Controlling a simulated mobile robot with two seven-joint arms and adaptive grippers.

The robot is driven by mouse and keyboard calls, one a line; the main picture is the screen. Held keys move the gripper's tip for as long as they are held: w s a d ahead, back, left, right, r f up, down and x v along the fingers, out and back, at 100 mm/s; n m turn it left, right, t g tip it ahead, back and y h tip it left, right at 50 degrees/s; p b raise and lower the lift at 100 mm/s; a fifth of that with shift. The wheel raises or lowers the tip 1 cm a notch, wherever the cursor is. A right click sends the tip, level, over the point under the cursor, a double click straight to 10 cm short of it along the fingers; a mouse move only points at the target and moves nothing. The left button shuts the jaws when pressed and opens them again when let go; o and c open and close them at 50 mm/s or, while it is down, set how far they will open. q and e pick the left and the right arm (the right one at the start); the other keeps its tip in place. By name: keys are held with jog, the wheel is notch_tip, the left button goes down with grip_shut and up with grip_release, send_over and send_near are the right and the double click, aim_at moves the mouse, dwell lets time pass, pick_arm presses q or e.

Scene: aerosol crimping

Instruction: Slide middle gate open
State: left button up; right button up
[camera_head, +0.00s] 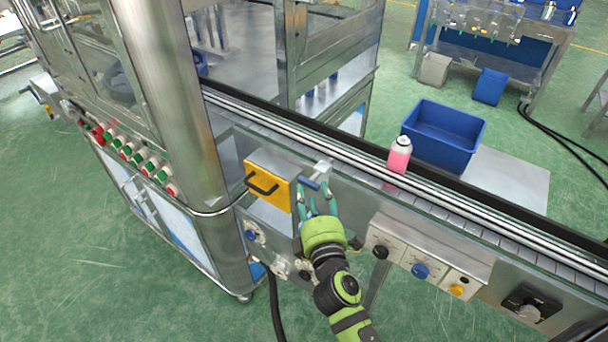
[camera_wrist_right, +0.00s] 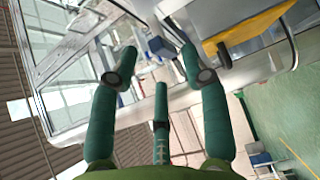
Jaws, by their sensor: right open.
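A small metal slide with a blue handle (camera_head: 309,183) sits at the front edge of the conveyor; I take it for the middle gate, but cannot be sure. Beside it on the left is a yellow panel (camera_head: 282,193) with a black handle. My right gripper (camera_head: 316,194) is open, with its teal fingers right by the blue handle. In the right wrist view the open fingers (camera_wrist_right: 158,58) point toward a small blue block (camera_wrist_right: 160,46), which shows between and beyond the tips. Contact cannot be told. The yellow panel (camera_wrist_right: 245,28) is at upper right there. My left gripper is out of view.
A pink can with a white cap (camera_head: 399,156) stands upright on the conveyor (camera_head: 455,205), right of the gripper. A control panel (camera_head: 420,260) with knobs is on the front below. A steel post (camera_head: 175,90) rises at left. A blue crate (camera_head: 445,133) stands behind the conveyor.

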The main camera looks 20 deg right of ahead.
aim_at(310, 185)
jog(key=w, duration=0.5)
jog(key=shift+d+p, duration=0.25)
jog(key=shift+p, duration=0.05)
jog(key=shift+c, duration=0.4)
grip_shut()
